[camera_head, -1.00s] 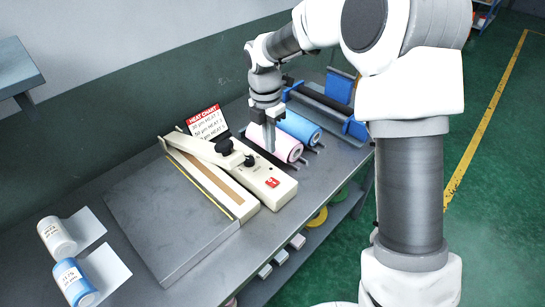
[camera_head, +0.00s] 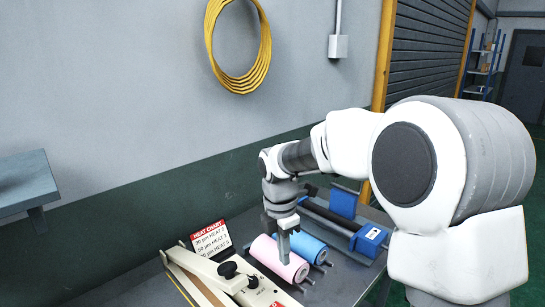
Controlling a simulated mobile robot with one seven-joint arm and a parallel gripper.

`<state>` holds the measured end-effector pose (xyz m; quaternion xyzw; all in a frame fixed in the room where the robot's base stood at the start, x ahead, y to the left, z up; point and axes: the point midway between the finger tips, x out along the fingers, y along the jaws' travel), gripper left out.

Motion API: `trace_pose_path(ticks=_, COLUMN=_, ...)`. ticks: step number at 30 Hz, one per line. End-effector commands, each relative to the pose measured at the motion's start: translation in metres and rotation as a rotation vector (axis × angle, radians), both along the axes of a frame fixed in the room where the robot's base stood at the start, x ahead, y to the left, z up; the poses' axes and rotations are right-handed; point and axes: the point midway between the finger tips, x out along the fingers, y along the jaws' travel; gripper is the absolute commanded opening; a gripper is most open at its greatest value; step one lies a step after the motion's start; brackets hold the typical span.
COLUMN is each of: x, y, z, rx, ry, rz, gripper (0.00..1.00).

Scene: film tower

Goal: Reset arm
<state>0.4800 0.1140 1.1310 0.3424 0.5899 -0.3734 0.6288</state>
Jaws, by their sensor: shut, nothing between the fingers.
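A blue roll (camera_head: 305,248) lies behind the pink one. A cream heat sealer (camera_head: 203,268) with black knobs and a heat chart (camera_head: 210,239) stand to the left. A blue-ended roller stand (camera_head: 368,240) is behind right. A yellow hose coil (camera_head: 238,85) hangs on the wall.

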Motion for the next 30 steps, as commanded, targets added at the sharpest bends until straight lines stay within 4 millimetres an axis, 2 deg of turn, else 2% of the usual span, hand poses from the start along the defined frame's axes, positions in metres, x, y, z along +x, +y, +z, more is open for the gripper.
trace_pose_path(ticks=1, x=-0.01, y=-0.009, z=0.016, rx=-0.002, ry=-0.036, rz=-0.091, gripper=0.0)
trace_pose_path(ticks=6, x=-0.045, y=-0.035, z=0.052, rx=0.021, ry=-0.132, rz=-0.424, gripper=0.0)
trace_pose_path(ticks=15, x=-0.115, y=-0.074, z=0.094, rx=0.141, ry=-0.282, rz=-1.016, gripper=0.0)
trace_pose_path(ticks=22, x=-0.171, y=-0.097, z=0.105, rx=0.303, ry=-0.356, rz=-1.469, gripper=0.0)
trace_pose_path(ticks=27, x=-0.207, y=-0.108, z=0.103, rx=0.441, ry=-0.37, rz=-1.768, gripper=0.0)
trace_pose_path(ticks=30, x=-0.221, y=-0.111, z=0.1, rx=0.509, ry=-0.365, rz=-1.894, gripper=0.0)
